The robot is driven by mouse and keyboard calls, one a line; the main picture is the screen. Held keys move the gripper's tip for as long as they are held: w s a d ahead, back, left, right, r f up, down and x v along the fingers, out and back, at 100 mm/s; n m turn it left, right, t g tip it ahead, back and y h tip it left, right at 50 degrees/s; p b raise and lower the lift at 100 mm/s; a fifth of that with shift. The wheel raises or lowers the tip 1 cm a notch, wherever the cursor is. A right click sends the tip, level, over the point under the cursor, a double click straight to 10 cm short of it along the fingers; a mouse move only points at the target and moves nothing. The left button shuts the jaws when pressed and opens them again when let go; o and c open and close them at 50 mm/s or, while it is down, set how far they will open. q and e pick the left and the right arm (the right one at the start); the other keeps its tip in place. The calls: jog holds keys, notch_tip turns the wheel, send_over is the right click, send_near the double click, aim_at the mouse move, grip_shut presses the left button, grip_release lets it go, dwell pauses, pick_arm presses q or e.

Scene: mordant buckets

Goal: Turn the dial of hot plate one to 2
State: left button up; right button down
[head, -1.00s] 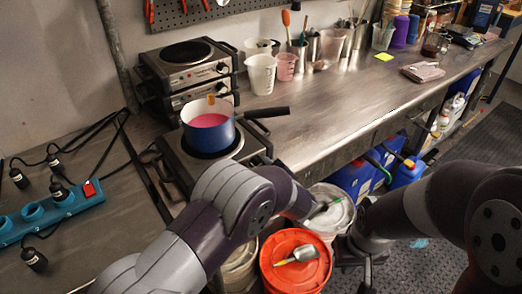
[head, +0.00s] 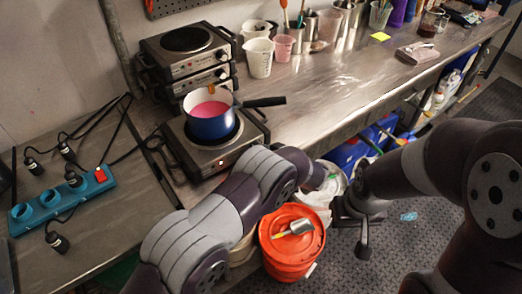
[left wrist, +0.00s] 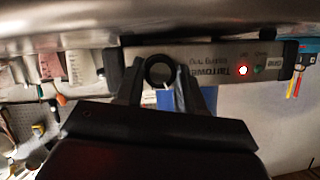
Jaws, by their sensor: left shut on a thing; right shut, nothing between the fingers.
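A hot plate (head: 196,160) stands at the front edge of the bench, with a blue pot (head: 211,126) of pink liquid on it. In the left wrist view a hot plate's front panel (left wrist: 215,67) shows upside down, with a lit red lamp (left wrist: 242,70) and lettering. My left gripper (left wrist: 158,80) is shut on its round black dial (left wrist: 158,68); the dial's setting cannot be read. In the head view my left arm hides that gripper. My right gripper (head: 365,232) is shut and empty, beyond the bench edge near the buckets.
Two stacked hot plates (head: 188,55) stand behind the pot. A blue power strip (head: 62,200) with cords lies at left. An orange bucket (head: 290,250) and a white bucket (head: 325,190) stand below the bench edge. The bench middle is clear.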

dwell(0.4)
pick_arm(q)
jog(key=o, duration=1)
jog(key=shift+o, duration=0.2)
pick_arm(e)
jog(key=shift+r, duration=0.15)
